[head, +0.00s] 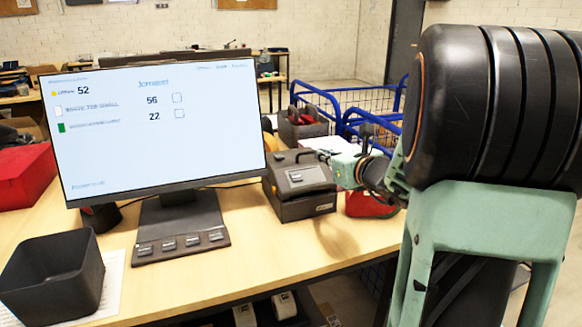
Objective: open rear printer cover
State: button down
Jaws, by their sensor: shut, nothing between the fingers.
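The label printer (304,207) is a dark grey box on the wooden table, right of the monitor. Its top has a lighter panel with a small light label. The rear part of its top is small and partly hidden, and I cannot tell how far its cover is raised. My gripper (323,156) is at the printer's rear right corner, with my green wrist coming in from the right. The fingers are dark, small and shut, with nothing seen between them. I cannot tell whether they touch the cover.
A large monitor (160,125) stands close left of the printer. A dark open bin (55,275) is at the front left, and a red box (25,175) at the left. A red item (368,206) lies right of the printer. A blue-framed wire cart (345,98) stands behind.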

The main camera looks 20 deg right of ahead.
aim_at(315, 169)
jog(key=shift+m+h, duration=0.5)
jog(key=shift+m, duration=0.4)
jog(key=w+f, duration=0.2)
jog(key=w, duration=0.1)
jog(key=w+d+f+b, duration=0.1)
jog(key=w, duration=0.2)
jog(key=w+f+b, duration=0.1)
jog(key=w+f, duration=0.1)
jog(key=w, duration=0.1)
jog(key=shift+d+f, duration=0.35)
jog(key=shift+d, duration=0.05)
jog(key=shift+w, duration=0.1)
jog(key=shift+r+p, duration=0.2)
jog(key=shift+p, duration=0.15)
jog(key=shift+r+p, duration=0.15)
jog(key=shift+p, duration=0.2)
jog(key=shift+w+r+p, duration=0.1)
jog(key=shift+w+p, duration=0.05)
jog(key=shift+p, duration=0.4)
